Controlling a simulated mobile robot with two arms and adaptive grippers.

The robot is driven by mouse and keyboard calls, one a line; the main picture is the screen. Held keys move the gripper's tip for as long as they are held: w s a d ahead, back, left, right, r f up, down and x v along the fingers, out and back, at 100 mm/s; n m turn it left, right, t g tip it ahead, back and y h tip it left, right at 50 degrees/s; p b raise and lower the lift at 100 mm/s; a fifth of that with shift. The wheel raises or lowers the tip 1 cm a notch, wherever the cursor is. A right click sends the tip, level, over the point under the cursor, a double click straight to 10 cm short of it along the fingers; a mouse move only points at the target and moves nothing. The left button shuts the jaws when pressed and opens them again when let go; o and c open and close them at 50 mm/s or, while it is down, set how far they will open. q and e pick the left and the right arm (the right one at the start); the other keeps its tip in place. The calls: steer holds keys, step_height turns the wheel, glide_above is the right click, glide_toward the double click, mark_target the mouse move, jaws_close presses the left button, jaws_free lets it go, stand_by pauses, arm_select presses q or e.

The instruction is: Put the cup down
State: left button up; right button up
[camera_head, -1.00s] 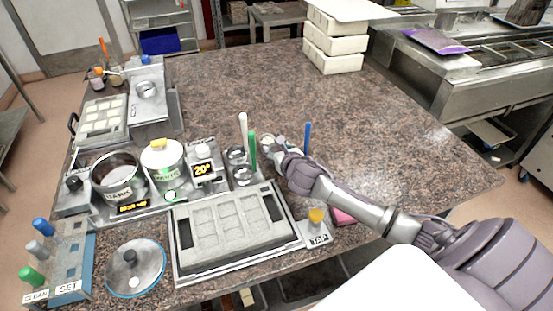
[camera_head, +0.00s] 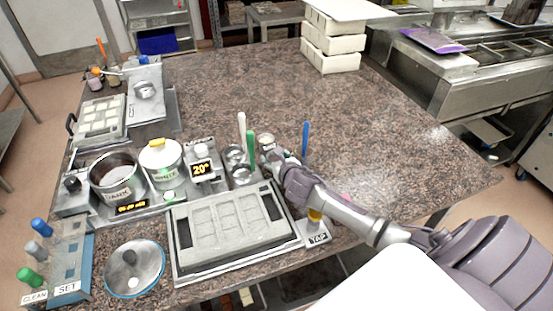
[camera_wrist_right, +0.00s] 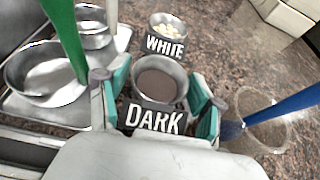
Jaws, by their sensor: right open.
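In the right wrist view, a small metal cup (camera_wrist_right: 160,76) with brown contents and a DARK label stands upright on the granite table between my right gripper's fingers. My right gripper (camera_wrist_right: 160,100) is open, one teal-padded finger on each side of the cup. In the head view my right gripper (camera_head: 273,160) is low over the table, right of the metal pots; the dark cup is mostly hidden there. A second small cup (camera_wrist_right: 172,24) with a WHITE label and pale pieces stands just beyond; it also shows in the head view (camera_head: 266,140). My left gripper is not in view.
A blue-handled brush (camera_wrist_right: 280,108) stands in a clear round holder at the right. A green-handled tool (camera_wrist_right: 66,38) and metal bowls (camera_wrist_right: 45,75) on a tray are close at the left. The mould (camera_head: 230,222) lies in front. The table's far middle is clear.

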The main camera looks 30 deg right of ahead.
steer(key=b+v, duration=0.1)
steer(key=v, duration=1.1)
steer(key=shift+r, duration=0.1)
